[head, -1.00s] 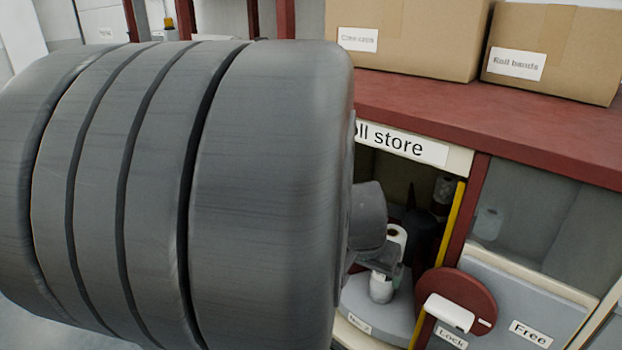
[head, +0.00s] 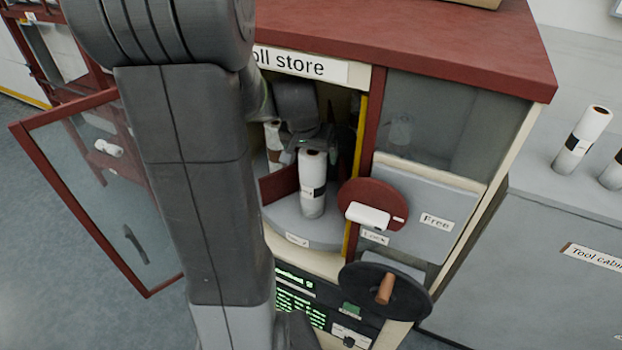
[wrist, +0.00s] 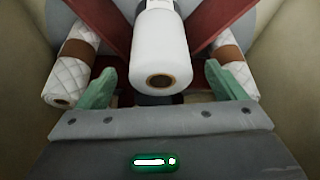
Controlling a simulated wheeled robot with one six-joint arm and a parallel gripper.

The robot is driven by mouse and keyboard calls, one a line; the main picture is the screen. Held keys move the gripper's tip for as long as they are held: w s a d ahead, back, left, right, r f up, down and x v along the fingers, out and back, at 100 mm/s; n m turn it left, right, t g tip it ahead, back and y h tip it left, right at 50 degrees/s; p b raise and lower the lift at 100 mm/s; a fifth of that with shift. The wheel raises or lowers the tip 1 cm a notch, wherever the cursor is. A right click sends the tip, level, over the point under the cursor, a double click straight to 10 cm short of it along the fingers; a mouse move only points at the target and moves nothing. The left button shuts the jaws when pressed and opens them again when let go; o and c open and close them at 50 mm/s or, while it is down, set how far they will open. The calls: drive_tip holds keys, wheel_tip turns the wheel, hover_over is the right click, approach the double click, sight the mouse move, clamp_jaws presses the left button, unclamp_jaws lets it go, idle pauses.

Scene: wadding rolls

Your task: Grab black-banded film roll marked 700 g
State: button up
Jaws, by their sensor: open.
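A white roll with a black band (head: 313,170) stands upright on the grey turntable (head: 275,222) inside the roll store. My gripper (head: 308,146) is inside the store at the top of this roll. In the wrist view, my gripper (wrist: 158,72) has its green fingers apart, one on each side of the roll's end, with gaps showing. I cannot tell how far down the roll they reach.
Red dividers (wrist: 108,22) part the turntable. The glass door (head: 110,190) stands open at left. A red disc with a white handle (head: 368,216) is right of the opening. Another black-banded roll (head: 587,132) stands on the tool cabinet.

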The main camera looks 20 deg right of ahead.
sight(313, 184)
drive_tip(key=shift+x, duration=2.55)
drive_tip(key=shift+w+d, duration=0.1)
drive_tip(key=shift+d, duration=0.05)
drive_tip(key=shift+r, duration=0.1)
clamp_jaws()
